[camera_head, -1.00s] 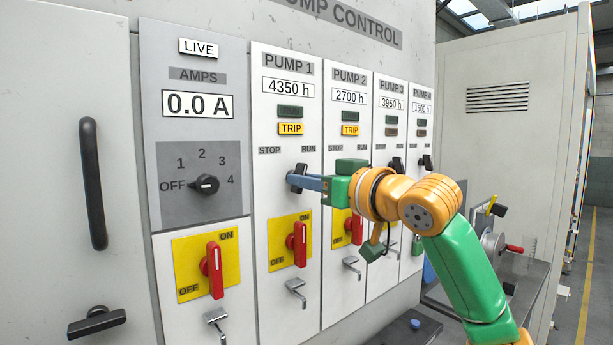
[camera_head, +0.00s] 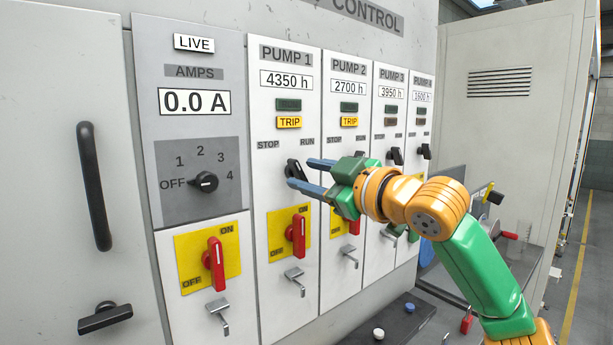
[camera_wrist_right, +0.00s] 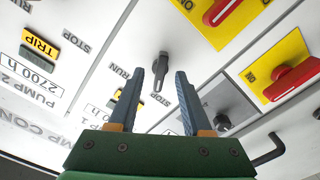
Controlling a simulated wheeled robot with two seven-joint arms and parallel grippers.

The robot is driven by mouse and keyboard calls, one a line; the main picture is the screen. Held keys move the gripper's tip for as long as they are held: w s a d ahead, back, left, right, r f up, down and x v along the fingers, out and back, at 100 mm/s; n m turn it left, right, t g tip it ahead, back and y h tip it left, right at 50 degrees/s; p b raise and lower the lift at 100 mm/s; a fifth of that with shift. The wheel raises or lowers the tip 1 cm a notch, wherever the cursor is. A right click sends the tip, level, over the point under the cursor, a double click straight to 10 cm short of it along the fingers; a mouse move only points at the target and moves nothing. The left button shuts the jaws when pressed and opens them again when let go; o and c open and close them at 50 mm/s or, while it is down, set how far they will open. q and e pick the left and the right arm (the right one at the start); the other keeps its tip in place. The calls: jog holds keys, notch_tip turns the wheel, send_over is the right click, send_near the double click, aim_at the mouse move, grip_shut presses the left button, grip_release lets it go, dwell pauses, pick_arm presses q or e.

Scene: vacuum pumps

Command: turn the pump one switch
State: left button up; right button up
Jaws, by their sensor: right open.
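The pump one switch (camera_head: 294,168) is a small black knob below the STOP and RUN labels on the PUMP 1 panel (camera_head: 285,130). It slants, with its upper end toward the STOP side. My right gripper (camera_head: 300,173) is open just right of the knob, its blue fingers pointing at it, one higher and one lower. In the right wrist view the knob (camera_wrist_right: 161,70) shows between and beyond the two spread fingertips (camera_wrist_right: 160,72), and I see no contact. The yellow TRIP lamp (camera_head: 289,122) is lit. My left gripper is out of view.
Below the knob is a red isolator handle (camera_head: 297,236) on a yellow plate, with a metal latch (camera_head: 294,280) under it. An AMPS selector knob (camera_head: 204,182) is to the left. PUMP 2 panel (camera_head: 347,85) is close on the right, behind my gripper.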

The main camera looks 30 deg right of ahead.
jog(key=shift+s, duration=0.4)
jog(key=shift+s+d+f+b, duration=0.1)
jog(key=shift+s+b, duration=0.3)
jog(key=shift+s, duration=0.35)
jog(key=s+b, duration=0.1)
jog(key=s, duration=0.3)
jog(key=shift+s+d, duration=0.15)
jog(key=shift+s, duration=0.1)
